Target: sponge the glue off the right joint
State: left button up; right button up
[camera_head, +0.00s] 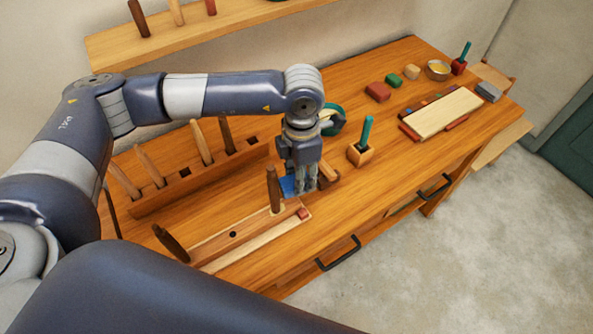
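The seat board (215,245) lies on the workbench with a dark leg (274,190) upright at its right end. A second dark leg (170,243) leans at its left end. My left gripper (307,192) points down just right of the upright leg. A blue piece, probably the sponge (288,186), shows at the left side of its fingers, beside the leg. The fingers look close together, but I cannot tell whether they grip the blue piece. My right gripper is out of view.
A wooden rack (190,185) with several legs stands behind the seat. A small red block (303,213) lies at the seat's front right. A wooden holder (360,154) with a green-handled tool stands further right. A pale board (443,112) and a bowl (438,70) lie beyond.

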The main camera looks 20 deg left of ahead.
pick_arm(q)
jog(key=shift+f+n, duration=0.15)
jog(key=shift+n, duration=0.85)
jog(key=shift+f, duration=0.1)
jog(key=shift+f+b, duration=1.2)
jog(key=shift+f, duration=1.65)
jog(key=shift+f+b, duration=0.6)
jog(key=shift+b, duration=0.15)
jog(key=shift+a, duration=0.1)
